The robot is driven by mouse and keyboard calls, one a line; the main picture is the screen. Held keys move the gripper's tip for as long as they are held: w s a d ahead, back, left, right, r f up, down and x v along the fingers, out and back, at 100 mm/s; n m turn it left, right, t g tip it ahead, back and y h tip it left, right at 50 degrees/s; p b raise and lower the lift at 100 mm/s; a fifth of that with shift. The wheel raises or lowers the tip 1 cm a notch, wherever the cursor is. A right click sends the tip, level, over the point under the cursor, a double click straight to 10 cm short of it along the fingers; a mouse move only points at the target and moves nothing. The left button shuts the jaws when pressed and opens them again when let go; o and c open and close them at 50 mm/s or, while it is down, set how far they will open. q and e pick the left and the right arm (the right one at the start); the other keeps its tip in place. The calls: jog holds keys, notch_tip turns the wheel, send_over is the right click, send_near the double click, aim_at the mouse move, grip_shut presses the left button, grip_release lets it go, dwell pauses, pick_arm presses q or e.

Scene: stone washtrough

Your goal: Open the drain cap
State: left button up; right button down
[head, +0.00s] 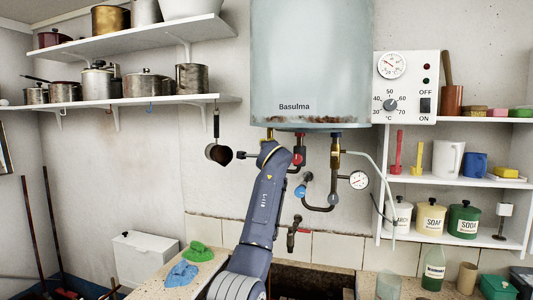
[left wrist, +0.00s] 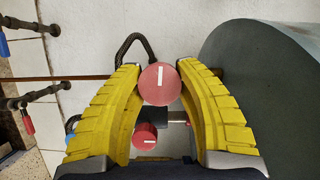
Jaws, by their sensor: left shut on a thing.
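My left arm rises in the middle of the head view to the pipes under the boiler (head: 310,65). Its fingers are hidden there behind my own wrist. In the left wrist view, my left gripper's (left wrist: 160,88) two yellow fingers are shut on a round red cap (left wrist: 158,78) with a white bar mark. A second red knob (left wrist: 145,134) with a white mark shows between the fingers, nearer their bases. I cannot tell from its look alone which of these is the drain cap. My right gripper is in neither view.
A blue-handled valve (head: 300,191) and a pressure gauge (head: 359,180) hang close right of my wrist. A tap (head: 297,232) is below. A ladle (head: 218,152) hangs at the left. Shelves with pots (head: 148,84) and canisters (head: 431,218) flank the boiler.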

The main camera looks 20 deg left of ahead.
pick_arm(q)
jog(key=shift+n+g+h, duration=0.5)
jog(key=shift+n+g, duration=0.1)
jog(key=shift+n, duration=1.1)
jog(key=shift+a, duration=0.1)
jog(key=o, duration=1.3)
jog(key=shift+c, duration=0.2)
jog(key=v, duration=1.2)
